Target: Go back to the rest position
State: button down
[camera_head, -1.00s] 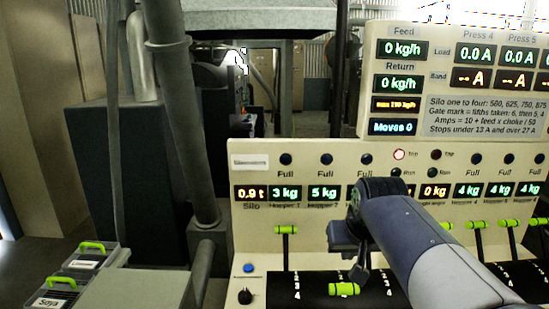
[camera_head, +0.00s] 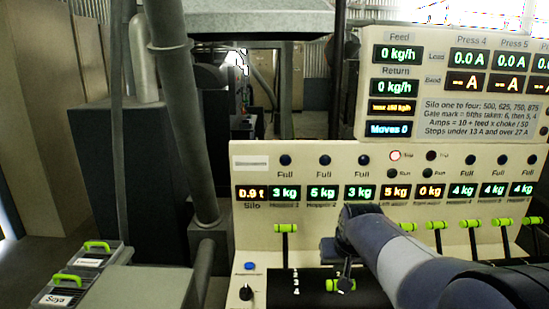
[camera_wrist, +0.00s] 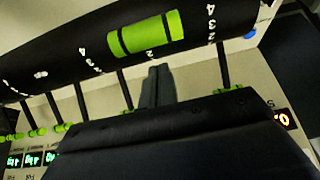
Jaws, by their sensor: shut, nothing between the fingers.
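My gripper (camera_head: 345,281) is at the end of my arm, low in front of the control panel (camera_head: 255,215) in the head view. In the wrist view its fingers (camera_wrist: 158,75) are together and hold nothing. They point toward a green lever handle (camera_wrist: 145,33) on a black curved gate strip. The same handle (camera_head: 334,286) shows right at the fingertips in the head view. I cannot tell whether they touch it. My arm comes in from the lower right and hides part of the panel and its levers.
Other green-handled levers (camera_head: 285,228) stand along the panel. A blue button (camera_head: 249,266) and black knob (camera_head: 246,293) are at its left. Grey pipes (camera_head: 183,110) rise on the left. Two bins (camera_head: 57,296) sit at the lower left. A display board (camera_head: 410,70) stands above.

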jog(key=shift+w+r+g+p, duration=0.35)
jog(key=shift+r+p, duration=0.25)
jog(key=shift+p, duration=0.25)
jog(key=w, duration=0.5)
jog(key=s+a+b+v, duration=0.1)
jog(key=b+v, duration=0.1)
jog(key=v, duration=0.7)
jog(key=shift+s+a+f+n, duration=0.15)
jog(key=shift+f+n, duration=0.15)
jog(key=shift+f, duration=0.05)
jog(key=shift+r+g, duration=0.1)
jog(key=shift+g, duration=0.15)
